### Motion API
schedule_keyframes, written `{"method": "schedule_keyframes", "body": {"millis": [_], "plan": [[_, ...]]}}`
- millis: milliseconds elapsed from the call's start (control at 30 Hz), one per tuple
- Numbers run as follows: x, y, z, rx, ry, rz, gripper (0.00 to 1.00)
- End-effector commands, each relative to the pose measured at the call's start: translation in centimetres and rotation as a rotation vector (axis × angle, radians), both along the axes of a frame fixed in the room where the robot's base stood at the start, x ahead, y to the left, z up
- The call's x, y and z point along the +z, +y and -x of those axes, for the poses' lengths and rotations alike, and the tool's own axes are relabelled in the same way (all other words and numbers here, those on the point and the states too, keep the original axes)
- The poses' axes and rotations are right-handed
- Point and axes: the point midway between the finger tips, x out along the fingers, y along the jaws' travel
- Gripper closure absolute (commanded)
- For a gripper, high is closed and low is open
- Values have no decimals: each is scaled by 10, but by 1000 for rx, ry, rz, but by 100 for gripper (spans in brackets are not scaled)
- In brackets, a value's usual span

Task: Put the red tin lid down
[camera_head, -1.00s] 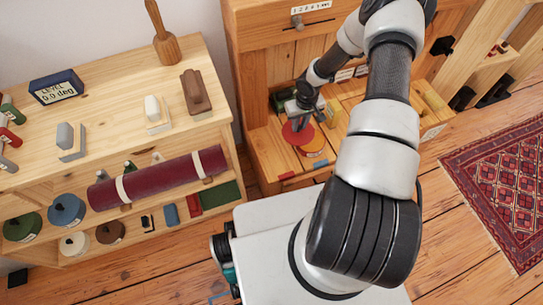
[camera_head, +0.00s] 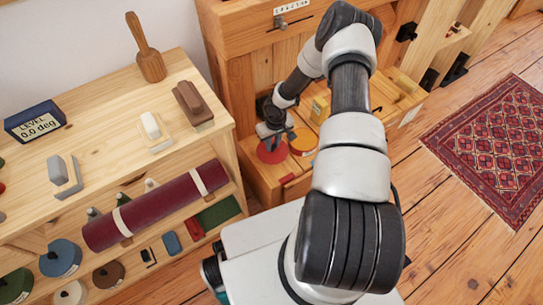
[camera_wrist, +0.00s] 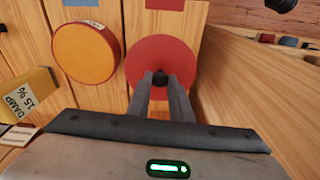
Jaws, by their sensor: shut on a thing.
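The red tin lid (camera_head: 271,153) is a round red disc with a small dark knob at its centre, seen at the left end of the low wooden bench. My gripper (camera_head: 273,139) is above it. In the wrist view, my gripper (camera_wrist: 161,84) has its two fingers shut on the knob of the red tin lid (camera_wrist: 160,52). The lid looks level. I cannot tell whether its underside touches the wood or hangs slightly above it. A round orange-topped tin (camera_wrist: 85,52) stands beside the lid, with a narrow gap between them.
A yellow box marked DAMP 15% (camera_wrist: 28,96) is on the bench near the orange tin. Small red (camera_wrist: 165,4) and blue labels mark the bench edge. A wooden shelf unit (camera_head: 100,110) stands at left, and a patterned rug (camera_head: 490,145) lies at right.

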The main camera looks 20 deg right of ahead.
Motion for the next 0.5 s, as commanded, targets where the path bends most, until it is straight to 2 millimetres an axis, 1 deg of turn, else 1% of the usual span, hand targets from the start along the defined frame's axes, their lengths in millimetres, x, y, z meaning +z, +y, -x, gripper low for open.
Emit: {"method": "schedule_keyframes", "body": {"millis": [33,267,400,500], "plan": [[-11,0,1,0,1,-1,100],[-29,-1,0,-1,0,0,100],[-50,0,1,-2,1,-1,100],[-58,0,0,-2,-2,0,100]]}}
